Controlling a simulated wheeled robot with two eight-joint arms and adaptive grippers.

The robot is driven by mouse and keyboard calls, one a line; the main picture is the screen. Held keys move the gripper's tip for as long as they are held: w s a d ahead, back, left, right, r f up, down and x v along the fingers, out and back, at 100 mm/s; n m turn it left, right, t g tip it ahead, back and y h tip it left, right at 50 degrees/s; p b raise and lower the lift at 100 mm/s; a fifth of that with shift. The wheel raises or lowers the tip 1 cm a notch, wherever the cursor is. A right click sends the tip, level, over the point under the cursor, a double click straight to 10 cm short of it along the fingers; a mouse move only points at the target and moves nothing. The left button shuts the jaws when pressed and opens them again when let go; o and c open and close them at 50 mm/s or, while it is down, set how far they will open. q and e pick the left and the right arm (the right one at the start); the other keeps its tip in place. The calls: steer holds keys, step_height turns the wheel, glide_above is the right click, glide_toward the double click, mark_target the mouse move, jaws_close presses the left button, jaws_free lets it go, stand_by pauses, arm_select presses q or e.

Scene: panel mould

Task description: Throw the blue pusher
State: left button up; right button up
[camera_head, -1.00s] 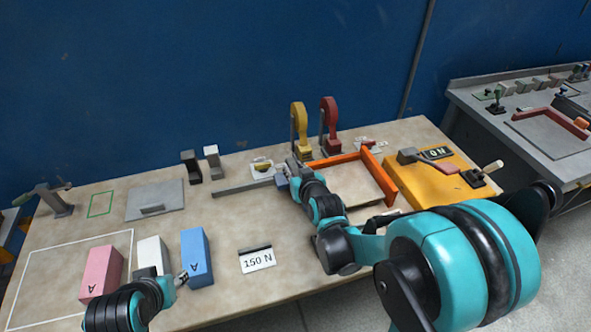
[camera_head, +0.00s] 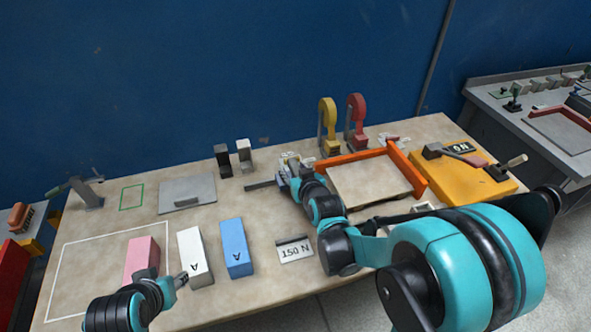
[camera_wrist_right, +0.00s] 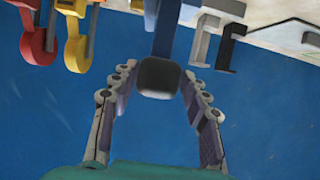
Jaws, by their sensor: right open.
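The blue pusher (camera_wrist_right: 166,40) shows in the right wrist view as a blue bar with a dark grey block (camera_wrist_right: 159,77) at its near end. My right gripper (camera_wrist_right: 160,88) is open, with one finger on each side of that block; contact with it cannot be made out. In the head view my right gripper (camera_head: 290,168) is over the back of the bench, left of the orange frame, and the blue bar is not distinguishable there. My left gripper (camera_head: 181,279) is low at the left front, near the white block (camera_head: 194,256); its jaws are too small to read.
Yellow (camera_head: 327,125) and red (camera_head: 356,122) levers stand behind the orange frame (camera_head: 407,165). Black (camera_head: 222,160) and grey (camera_head: 245,155) brackets stand left of my right gripper. A pink block (camera_head: 142,258) and a blue block (camera_head: 236,248) lie in front. The far-right bench is separate.

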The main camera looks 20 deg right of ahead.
steer(key=shift+d, duration=0.1)
steer(key=v, duration=1.2)
stand_by(0.7)
